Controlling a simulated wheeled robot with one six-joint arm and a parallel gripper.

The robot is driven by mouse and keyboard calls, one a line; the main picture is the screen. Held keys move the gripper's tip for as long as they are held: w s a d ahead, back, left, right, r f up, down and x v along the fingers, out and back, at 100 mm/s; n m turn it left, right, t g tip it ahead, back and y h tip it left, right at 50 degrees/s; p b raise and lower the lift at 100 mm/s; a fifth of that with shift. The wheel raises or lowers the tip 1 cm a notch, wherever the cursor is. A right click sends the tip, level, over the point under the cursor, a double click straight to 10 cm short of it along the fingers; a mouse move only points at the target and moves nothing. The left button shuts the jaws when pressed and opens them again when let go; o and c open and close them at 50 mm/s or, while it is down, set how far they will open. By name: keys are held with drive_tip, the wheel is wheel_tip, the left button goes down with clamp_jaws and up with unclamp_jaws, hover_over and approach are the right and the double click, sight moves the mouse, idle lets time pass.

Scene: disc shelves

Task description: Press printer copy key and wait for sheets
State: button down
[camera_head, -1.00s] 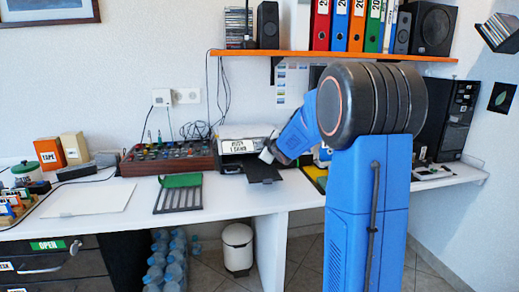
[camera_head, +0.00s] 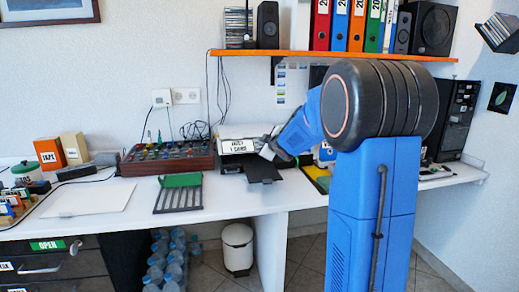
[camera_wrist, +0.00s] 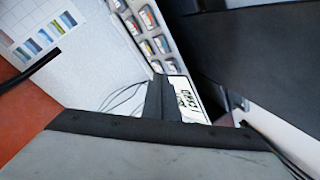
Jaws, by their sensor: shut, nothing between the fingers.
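The printer (camera_head: 228,162) stands on the white desk against the wall, just left of my arm. A white panel with black lettering (camera_head: 238,147) shows on it, too small to read surely; lettering also shows in the wrist view (camera_wrist: 187,99). A black tray (camera_head: 262,170) juts from its front. My gripper (camera_head: 266,151) is shut and empty, at the printer's right front above the tray. Whether it touches the printer cannot be told. The copy key is not discernible, and no sheet can be made out on the tray.
A brown box with many knobs (camera_head: 168,158) stands left of the printer. A green-and-black rack (camera_head: 180,193) and a white board (camera_head: 88,199) lie on the desk. An orange shelf (camera_head: 330,56) with binders and speakers hangs above.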

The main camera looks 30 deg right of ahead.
drive_tip(key=shift+s+a+r, duration=0.1)
drive_tip(key=shift+s+r, duration=0.3)
drive_tip(key=shift+r, duration=0.3)
drive_tip(key=shift+s+a+r, duration=0.1)
drive_tip(key=shift+s+r, duration=0.25)
drive_tip(key=shift+r, duration=0.35)
drive_tip(key=shift+s+a+r, duration=0.1)
drive_tip(key=shift+s+r, duration=0.3)
drive_tip(key=shift+r, duration=0.3)
drive_tip(key=s+a+f+m+g, duration=0.3)
drive_tip(key=s+a+f, duration=0.2)
drive_tip(key=s, duration=1.1)
drive_tip(key=s+a+f+m+g+y, duration=0.1)
drive_tip(key=s+a+f, duration=0.4)
drive_tip(key=s, duration=1.2)
drive_tip(key=s+a+f+m+g, duration=0.4)
drive_tip(key=s+a, duration=0.8)
drive_tip(key=s, duration=0.5)
wheel_tip(320, 180, down, 2)
drive_tip(key=shift+s+f+m+g+y, duration=0.1)
drive_tip(key=shift+s+m+g+y, duration=0.2)
drive_tip(key=shift+g, duration=0.6)
drive_tip(key=shift+w, duration=0.15)
